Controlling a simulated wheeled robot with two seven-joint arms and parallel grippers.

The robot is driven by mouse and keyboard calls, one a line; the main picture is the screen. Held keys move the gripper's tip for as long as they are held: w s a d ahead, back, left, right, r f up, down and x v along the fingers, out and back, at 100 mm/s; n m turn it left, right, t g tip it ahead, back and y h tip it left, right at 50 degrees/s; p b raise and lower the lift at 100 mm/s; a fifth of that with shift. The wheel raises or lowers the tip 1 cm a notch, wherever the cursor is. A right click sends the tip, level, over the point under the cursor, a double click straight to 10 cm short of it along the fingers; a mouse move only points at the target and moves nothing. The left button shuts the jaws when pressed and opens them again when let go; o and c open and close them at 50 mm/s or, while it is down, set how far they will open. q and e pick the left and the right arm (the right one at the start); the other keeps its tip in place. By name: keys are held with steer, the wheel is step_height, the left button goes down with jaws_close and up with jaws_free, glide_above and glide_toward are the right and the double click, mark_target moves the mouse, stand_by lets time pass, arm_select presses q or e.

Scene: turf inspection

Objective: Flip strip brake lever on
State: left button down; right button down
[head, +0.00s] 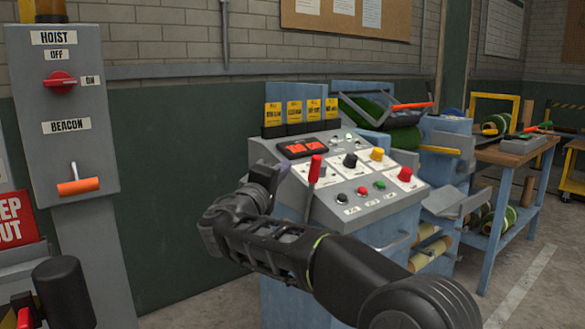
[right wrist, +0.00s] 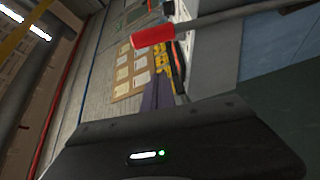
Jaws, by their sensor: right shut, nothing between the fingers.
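A lever with a red grip (head: 315,168) stands upright at the left front of the grey control console (head: 345,211); its label is not readable, so I cannot confirm that it is the strip brake lever. Its red grip also shows in the right wrist view (right wrist: 153,36), near the top, with a grey shaft running right. My right gripper (head: 268,172) is shut and empty, at the console's left edge, left of the lever and apart from it. Its fingers (right wrist: 160,92) show together in the right wrist view.
The console also carries knobs, buttons and a red display (head: 302,147). A hoist panel (head: 62,115) with a red switch and an orange beacon lever (head: 78,187) stands left. A blue workbench (head: 507,155) stands right. Open floor lies at the lower right.

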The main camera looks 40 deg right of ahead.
steer(key=shift+v, duration=2.8)
steer(key=shift+w, duration=0.15)
